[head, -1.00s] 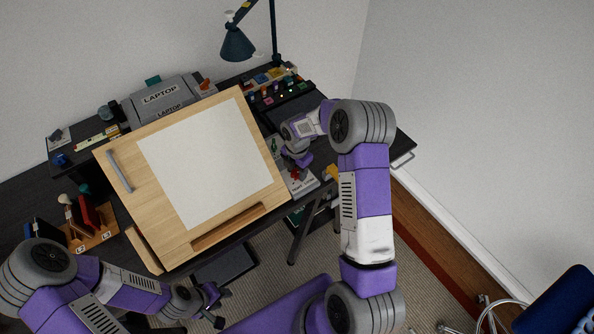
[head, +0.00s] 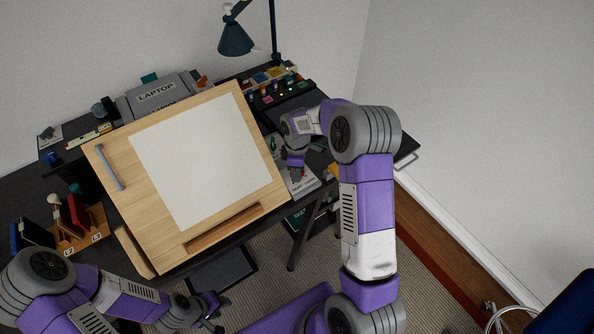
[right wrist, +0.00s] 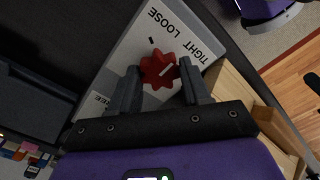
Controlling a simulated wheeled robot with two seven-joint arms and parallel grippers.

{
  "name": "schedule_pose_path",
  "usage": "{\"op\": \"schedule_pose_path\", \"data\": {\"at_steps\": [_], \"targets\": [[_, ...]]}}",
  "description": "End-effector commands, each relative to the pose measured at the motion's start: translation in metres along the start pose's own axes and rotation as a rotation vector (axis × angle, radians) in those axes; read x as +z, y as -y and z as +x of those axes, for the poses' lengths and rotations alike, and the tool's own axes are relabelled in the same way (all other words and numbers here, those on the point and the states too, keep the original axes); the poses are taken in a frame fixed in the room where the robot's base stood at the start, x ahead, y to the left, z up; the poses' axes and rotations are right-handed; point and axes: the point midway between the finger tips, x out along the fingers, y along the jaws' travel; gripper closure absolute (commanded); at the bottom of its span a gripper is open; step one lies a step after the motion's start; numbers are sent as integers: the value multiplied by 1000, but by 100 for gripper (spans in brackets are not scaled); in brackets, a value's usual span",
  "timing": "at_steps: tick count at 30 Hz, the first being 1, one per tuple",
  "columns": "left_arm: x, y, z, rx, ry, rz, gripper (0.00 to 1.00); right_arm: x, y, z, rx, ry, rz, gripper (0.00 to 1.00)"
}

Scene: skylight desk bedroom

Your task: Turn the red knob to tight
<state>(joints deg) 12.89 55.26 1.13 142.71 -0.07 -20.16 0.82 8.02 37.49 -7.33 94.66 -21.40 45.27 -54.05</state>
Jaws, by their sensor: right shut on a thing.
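The red knob (right wrist: 158,70) is star-shaped with a white line on its top. It sits on a pale plate (right wrist: 133,50) lettered LOOSE and TIGHT, with a third word partly hidden. My right gripper (right wrist: 163,84) has one finger on each side of the knob and is shut on it. In the head view the plate (head: 304,188) lies at the desk's right front, and my right gripper (head: 295,167) hides the knob. My left gripper (head: 214,313) is empty, with its fingers apart, low in front of the desk.
A tilted wooden drawing board (head: 108,154) with white paper stands just left of the plate. Behind are a laptop box (head: 155,94), a dark lamp (head: 235,40) and a panel of small coloured parts (head: 278,92). A wooden rack (head: 82,238) stands at the left.

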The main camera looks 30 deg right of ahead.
Motion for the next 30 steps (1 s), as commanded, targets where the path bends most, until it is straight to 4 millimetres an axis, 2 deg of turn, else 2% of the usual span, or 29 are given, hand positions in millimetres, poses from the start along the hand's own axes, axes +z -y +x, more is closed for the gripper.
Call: {"op": "schedule_pose_path", "data": {"at_steps": [18,30], "targets": [[-1,7,18,0,0,0,61,-1,-1,0,3,-3,586,83],[-1,8,22,0,0,0,61,-1,-2,-1,2,-4,900,83]]}}
